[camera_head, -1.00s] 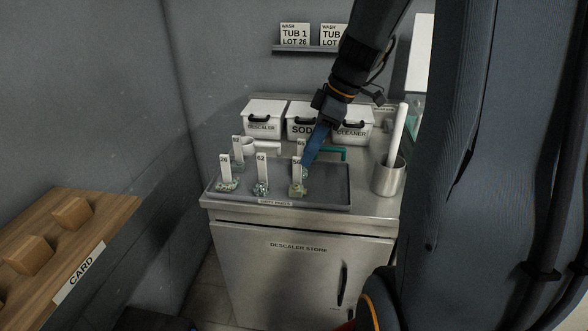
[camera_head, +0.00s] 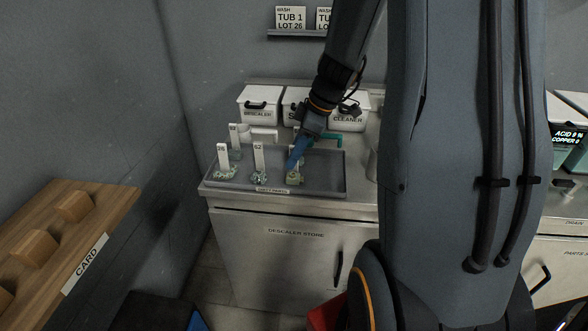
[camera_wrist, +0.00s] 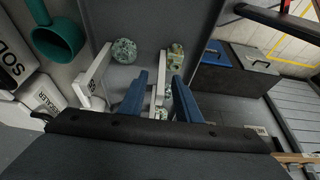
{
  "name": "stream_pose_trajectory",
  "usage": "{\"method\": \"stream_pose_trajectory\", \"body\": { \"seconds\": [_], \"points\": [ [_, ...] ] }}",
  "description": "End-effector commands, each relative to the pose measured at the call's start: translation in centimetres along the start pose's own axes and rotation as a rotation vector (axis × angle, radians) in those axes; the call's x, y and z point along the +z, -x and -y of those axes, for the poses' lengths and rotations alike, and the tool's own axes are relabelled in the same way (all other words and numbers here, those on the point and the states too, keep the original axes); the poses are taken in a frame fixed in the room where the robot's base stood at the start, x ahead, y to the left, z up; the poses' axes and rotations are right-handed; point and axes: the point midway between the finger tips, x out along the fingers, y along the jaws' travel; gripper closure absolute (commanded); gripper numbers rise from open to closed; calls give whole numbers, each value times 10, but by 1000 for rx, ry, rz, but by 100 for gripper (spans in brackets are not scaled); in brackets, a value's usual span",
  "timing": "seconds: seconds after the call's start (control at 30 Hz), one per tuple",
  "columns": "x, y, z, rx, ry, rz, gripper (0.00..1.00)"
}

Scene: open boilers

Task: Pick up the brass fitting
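The brass fitting (camera_head: 294,178), a yellow-green corroded piece, sits at the right front of the grey tray (camera_head: 325,185). It also shows in the wrist view (camera_wrist: 176,56), beyond the fingertips. My gripper (camera_head: 291,168) points down with its blue fingers just above the fitting, covering most of its tag in the head view. In the wrist view my gripper (camera_wrist: 162,80) is open, with a white upright tag (camera_wrist: 160,85) between the fingers. I cannot tell whether either finger touches it.
Other tagged green fittings stand in the tray, including number 62 (camera_head: 259,177) and one at front left (camera_head: 222,174). White lidded boxes such as DESCALER (camera_head: 258,104) stand behind. A wooden card shelf (camera_head: 60,235) is at left.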

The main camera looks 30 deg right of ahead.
Motion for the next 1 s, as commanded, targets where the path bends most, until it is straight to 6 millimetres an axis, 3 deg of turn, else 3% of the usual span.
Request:
{"method": "stream_pose_trajectory", "body": {
  "seconds": [0.2, 0.4, 1.0],
  "points": [
    [0, -1, 0, -1, 1, 0, 71],
    [0, -1, 0, -1, 1, 0, 100],
    [-1, 0, 0, -1, 1, 0, 100]
  ]
}}
